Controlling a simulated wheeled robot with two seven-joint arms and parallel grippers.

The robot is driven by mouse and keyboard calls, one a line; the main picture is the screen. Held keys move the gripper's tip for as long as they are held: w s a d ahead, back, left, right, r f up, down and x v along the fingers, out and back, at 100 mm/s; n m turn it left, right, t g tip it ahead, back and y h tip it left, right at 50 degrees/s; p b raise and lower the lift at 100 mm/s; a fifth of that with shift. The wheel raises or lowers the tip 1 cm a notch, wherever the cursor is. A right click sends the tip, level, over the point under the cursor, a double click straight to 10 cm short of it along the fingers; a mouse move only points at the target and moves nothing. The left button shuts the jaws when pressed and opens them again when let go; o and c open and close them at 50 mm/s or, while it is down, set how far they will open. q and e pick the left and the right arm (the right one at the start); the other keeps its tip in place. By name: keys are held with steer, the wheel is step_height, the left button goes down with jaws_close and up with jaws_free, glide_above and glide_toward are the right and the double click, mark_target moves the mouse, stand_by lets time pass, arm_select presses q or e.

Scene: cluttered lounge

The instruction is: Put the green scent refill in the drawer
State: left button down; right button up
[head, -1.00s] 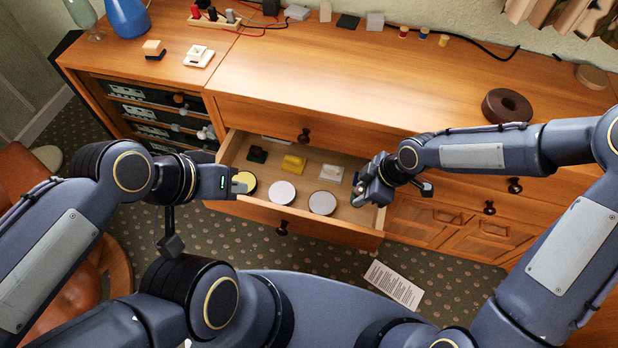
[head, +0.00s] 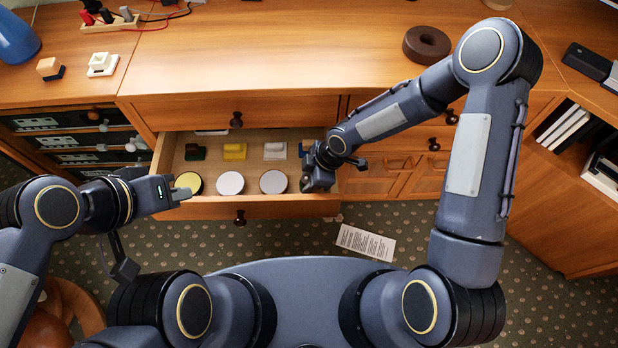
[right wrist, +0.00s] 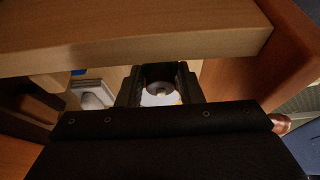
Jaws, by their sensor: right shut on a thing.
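The open drawer (head: 290,208) shows in the head view, pulled out from the wooden cabinet. In its back row stand a dark, possibly green block (head: 194,152), a yellow block (head: 234,152) and a white one (head: 274,151). I cannot tell which thing is the green scent refill. My right gripper (head: 314,182) is at the drawer's right end. In the right wrist view its jaws (right wrist: 160,88) are shut on a small, shaded roundish thing, mostly hidden. My left gripper (head: 182,192) is at the drawer's front left, beside the yellow disc; its jaw gap is unclear.
A yellow-topped disc (head: 188,182) and two pale discs (head: 230,183) (head: 273,181) line the drawer's front. A brown ring (head: 426,44) lies on the cabinet top. A paper sheet (head: 365,242) lies on the carpet. An open bookshelf (head: 572,150) stands at right.

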steer(key=shift+f, duration=0.15)
steer(key=o, duration=0.9)
steer(key=shift+r, duration=0.4)
steer(key=p+v, duration=0.3)
steer(key=v, duration=0.8)
steer(key=shift+d+r, duration=0.25)
steer(key=shift+r, duration=0.05)
